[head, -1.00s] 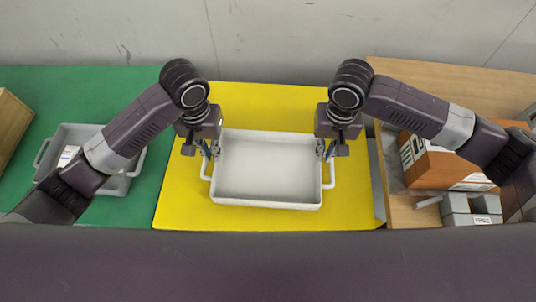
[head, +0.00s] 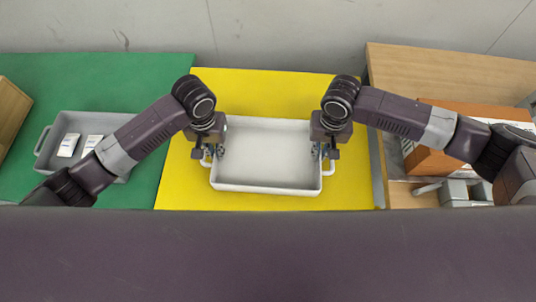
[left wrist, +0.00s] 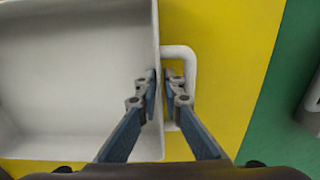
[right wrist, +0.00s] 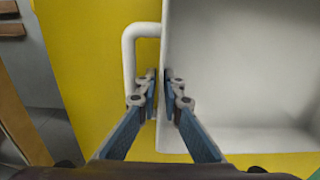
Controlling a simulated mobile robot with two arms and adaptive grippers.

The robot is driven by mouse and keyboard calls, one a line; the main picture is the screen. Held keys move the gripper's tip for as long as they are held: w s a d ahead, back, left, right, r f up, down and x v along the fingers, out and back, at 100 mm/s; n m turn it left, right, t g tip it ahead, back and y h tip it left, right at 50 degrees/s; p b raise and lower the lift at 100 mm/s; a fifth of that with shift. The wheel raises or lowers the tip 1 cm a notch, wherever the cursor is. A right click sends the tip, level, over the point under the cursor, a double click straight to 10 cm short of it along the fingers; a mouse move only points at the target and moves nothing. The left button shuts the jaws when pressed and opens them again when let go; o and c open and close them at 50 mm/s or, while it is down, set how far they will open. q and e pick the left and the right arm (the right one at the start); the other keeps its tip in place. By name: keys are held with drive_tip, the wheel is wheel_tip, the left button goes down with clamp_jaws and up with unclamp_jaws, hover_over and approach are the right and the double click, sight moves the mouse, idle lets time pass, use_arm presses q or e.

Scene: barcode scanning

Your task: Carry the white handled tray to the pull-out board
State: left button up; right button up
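The white handled tray (head: 266,188) is empty and level over the yellow surface, between my two grippers. It appears raised a little above that surface. My left gripper (head: 213,151) has one finger inside the tray's left wall and one in the handle gap, pinching the wall; it also shows in the left wrist view (left wrist: 161,86). My right gripper (head: 325,150) pinches the right wall the same way, as the right wrist view (right wrist: 160,86) shows. Both handles (left wrist: 191,70) (right wrist: 129,55) stay outside the pinch. I cannot pick out the pull-out board with certainty.
The yellow surface (head: 270,90) is otherwise clear. To the left, a grey tray (head: 60,163) with white packets stands on green (head: 170,90). To the right, a wooden desk (head: 420,70) holds an orange box (head: 430,162) and a grey block (head: 455,190). A wall stands behind.

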use_arm(q)
clamp_jaws()
use_arm(e)
clamp_jaws()
use_arm(q)
drive_tip(key=shift+r, duration=0.1)
